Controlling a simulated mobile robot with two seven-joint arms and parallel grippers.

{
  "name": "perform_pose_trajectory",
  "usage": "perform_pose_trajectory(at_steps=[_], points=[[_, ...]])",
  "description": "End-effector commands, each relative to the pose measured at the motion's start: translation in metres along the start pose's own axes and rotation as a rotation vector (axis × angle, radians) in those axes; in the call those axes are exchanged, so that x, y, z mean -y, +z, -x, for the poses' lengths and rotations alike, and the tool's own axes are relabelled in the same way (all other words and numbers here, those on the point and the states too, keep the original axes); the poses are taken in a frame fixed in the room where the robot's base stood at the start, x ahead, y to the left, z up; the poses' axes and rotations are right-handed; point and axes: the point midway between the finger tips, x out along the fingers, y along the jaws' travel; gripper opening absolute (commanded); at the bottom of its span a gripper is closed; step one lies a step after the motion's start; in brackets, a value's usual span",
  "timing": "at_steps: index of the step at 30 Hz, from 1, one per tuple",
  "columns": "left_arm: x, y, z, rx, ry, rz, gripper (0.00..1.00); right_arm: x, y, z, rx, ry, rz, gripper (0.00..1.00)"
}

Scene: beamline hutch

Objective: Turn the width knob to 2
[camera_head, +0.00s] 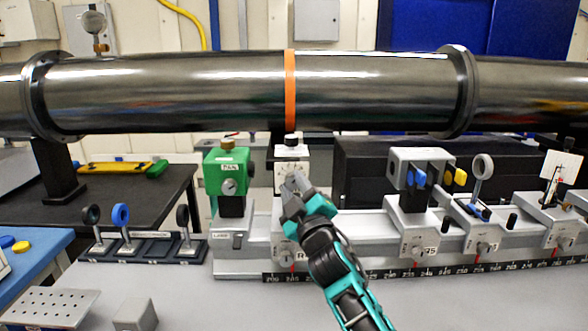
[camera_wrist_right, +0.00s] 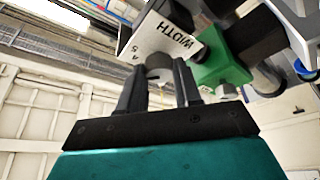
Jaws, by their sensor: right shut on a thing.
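The width unit is a small white box (camera_head: 291,154) with a black cap, on a rail carriage below the orange ring of the pipe. In the right wrist view its white face (camera_wrist_right: 165,40) reads WIDTH upside down, with small numerals near the edge. The grey width knob (camera_wrist_right: 158,73) sits between my right fingertips. My right gripper (camera_head: 296,184) reaches up to the box from below and is shut on the knob; the same gripper (camera_wrist_right: 160,82) shows in the wrist view. In the head view the gripper hides the knob, and I cannot read its setting. My left gripper is not in view.
A green unit (camera_head: 228,170) with a gauge stands just left of the width box. The large steel pipe (camera_head: 180,92) runs above. Carriages with optics (camera_head: 418,200) stand right along the scaled rail. A rack of lens holders (camera_head: 150,247) is at left.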

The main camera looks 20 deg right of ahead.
Motion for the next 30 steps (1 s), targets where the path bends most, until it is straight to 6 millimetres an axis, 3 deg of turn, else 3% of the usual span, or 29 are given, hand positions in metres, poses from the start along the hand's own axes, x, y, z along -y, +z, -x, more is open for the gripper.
perform_pose_trajectory(at_steps=[1, 6, 30], points=[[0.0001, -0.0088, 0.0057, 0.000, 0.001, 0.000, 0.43, -0.0052, -0.0020, -0.0014, 0.001, -0.018, 0.047, 0.03], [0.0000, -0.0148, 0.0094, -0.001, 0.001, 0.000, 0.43, -0.0052, -0.0004, -0.0010, -0.001, -0.077, 0.198, 0.03], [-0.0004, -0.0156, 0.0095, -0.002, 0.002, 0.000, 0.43, -0.0069, -0.0017, -0.0015, 0.002, -0.325, 0.794, 0.03]])
